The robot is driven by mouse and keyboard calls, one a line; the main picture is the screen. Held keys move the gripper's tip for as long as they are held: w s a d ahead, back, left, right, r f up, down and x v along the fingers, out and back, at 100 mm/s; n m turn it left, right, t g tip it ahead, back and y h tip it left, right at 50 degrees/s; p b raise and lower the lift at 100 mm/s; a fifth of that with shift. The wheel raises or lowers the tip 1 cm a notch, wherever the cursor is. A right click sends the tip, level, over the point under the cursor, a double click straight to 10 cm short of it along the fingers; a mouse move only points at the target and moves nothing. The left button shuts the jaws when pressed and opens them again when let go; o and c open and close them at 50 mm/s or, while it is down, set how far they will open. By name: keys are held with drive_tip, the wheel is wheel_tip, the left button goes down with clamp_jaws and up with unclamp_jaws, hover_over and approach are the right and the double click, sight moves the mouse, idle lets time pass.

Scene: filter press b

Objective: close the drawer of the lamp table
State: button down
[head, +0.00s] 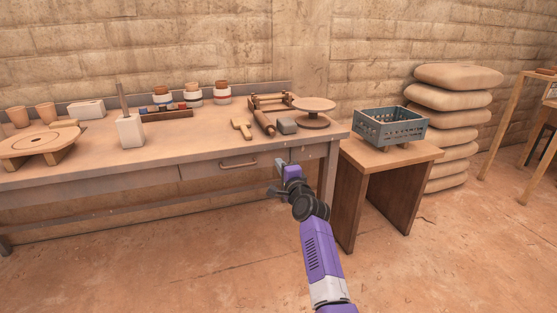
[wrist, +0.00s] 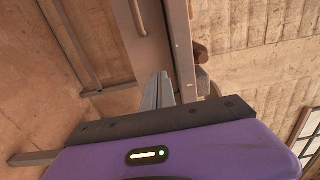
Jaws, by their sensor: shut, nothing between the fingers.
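The long wooden workbench (head: 130,160) has a drawer (head: 215,166) under its top, with a curved handle (head: 238,164). The drawer front looks about flush with the bench, but I cannot tell whether a small gap remains. No lamp shows on the bench. My gripper (head: 281,164) is shut and empty, close to the bench front, right of the handle. In the wrist view the shut fingers (wrist: 160,91) point along the bench's front edge. The drawer front (wrist: 143,48) and handle (wrist: 139,16) lie ahead of them. I cannot tell whether the fingertips touch it.
Pots, a rolling pin (head: 263,120) and a turntable (head: 314,105) stand on the bench. A small side table (head: 355,150) with a blue-grey crate (head: 366,130) stands close on the right, before stacked sacks (head: 455,100). The floor in front is clear.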

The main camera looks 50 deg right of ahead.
drive_tip(key=p+v, duration=0.3)
drive_tip(key=v, duration=0.4)
drive_tip(key=shift+s+a, duration=0.2)
drive_tip(key=shift+s, duration=0.05)
drive_tip(key=s+a+r+n+t+h, duration=0.1)
drive_tip(key=s+a+r+n, duration=0.2)
drive_tip(key=r+n, duration=0.25)
drive_tip(key=s+a+f+n+t+y, duration=0.1)
drive_tip(key=s+a+f+n+y, duration=0.15)
drive_tip(key=s+a+n, duration=0.6)
drive_tip(key=s+a+f+n+t+y, duration=0.25)
drive_tip(key=s+a+n, duration=0.2)
drive_tip(key=a, duration=0.65)
drive_tip(key=s+a+f+n+g+y, duration=0.2)
drive_tip(key=s+a+n+y, duration=0.1)
drive_tip(key=s+a, duration=0.75)
drive_tip(key=s+a+f+n+g+y, duration=0.1)
drive_tip(key=s+a+n+g+y, duration=0.2)
drive_tip(key=s+a, duration=0.75)
wheel_tip(320, 180, up, 23)
drive_tip(key=s+d+p, duration=0.2)
drive_tip(key=p, duration=2)
drive_tip(key=shift+d+f+p, duration=0.2)
drive_tip(key=shift+p, duration=0.15)
